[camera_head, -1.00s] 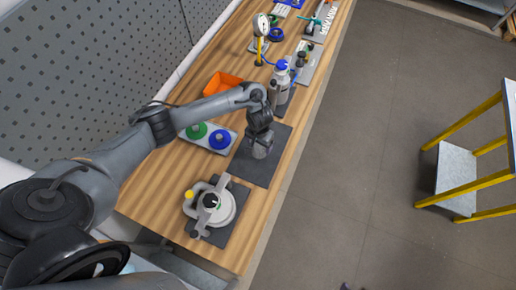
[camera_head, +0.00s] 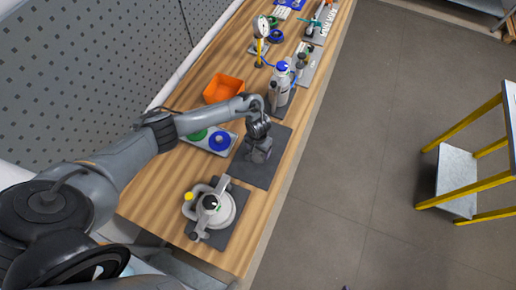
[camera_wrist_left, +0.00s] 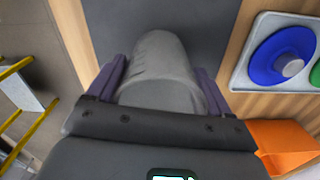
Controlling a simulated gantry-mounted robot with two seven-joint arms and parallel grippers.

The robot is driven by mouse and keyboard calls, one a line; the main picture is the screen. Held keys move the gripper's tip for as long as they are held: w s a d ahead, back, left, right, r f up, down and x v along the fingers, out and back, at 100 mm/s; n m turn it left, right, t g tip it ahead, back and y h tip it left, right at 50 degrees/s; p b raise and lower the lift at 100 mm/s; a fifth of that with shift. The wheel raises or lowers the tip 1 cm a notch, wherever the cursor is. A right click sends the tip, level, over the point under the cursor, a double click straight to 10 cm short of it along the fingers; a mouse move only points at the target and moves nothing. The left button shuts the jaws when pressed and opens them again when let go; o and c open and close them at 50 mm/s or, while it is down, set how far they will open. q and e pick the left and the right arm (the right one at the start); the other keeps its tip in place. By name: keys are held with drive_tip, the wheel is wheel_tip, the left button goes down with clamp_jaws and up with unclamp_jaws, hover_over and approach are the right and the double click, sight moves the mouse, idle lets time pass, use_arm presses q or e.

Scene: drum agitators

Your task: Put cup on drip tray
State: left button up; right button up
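A grey rounded cup (camera_wrist_left: 162,62) stands between the two fingers of my left gripper (camera_wrist_left: 162,78) in the left wrist view. The fingers lie along both sides of it, very close; whether they press on it I cannot tell. In the head view the left gripper (camera_head: 261,150) points down over a dark flat mat (camera_head: 252,173), and the cup is mostly hidden by it. The mat also shows in the wrist view (camera_wrist_left: 215,30). I cannot tell which surface is the drip tray. My right gripper is not in view.
A white round device (camera_head: 212,206) with a handle stands on another dark mat nearer me. A grey tray with a blue disc (camera_head: 219,141), an orange bin (camera_head: 223,88) and a grey bottle (camera_head: 281,84) with a blue top surround the left arm. The bench's right edge is close.

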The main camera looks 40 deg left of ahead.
use_arm(q)
drive_tip(key=o, duration=0.3)
drive_tip(key=shift+o, duration=0.2)
drive_tip(key=shift+r, duration=0.1)
wheel_tip(320, 180, up, 12)
drive_tip(key=p, duration=0.5)
drive_tip(key=s+d+r+m+t+h, duration=0.1)
drive_tip(key=s+d+m+t+h, duration=0.15)
drive_tip(key=d, duration=0.85)
drive_tip(key=s+d+m+t+h, duration=0.1)
drive_tip(key=s+d+m+t, duration=0.15)
drive_tip(key=d, duration=0.85)
drive_tip(key=s+a+r+y, duration=0.1)
drive_tip(key=s+a+r, duration=0.3)
drive_tip(key=s+a, duration=0.3)
drive_tip(key=s+a+r+n+g+y, duration=0.1)
drive_tip(key=s+a+r+y, duration=0.1)
drive_tip(key=s+a, duration=0.4)
drive_tip(key=s+r, duration=0.1)
drive_tip(key=s, duration=0.2)
drive_tip(key=shift+a+r, duration=0.4)
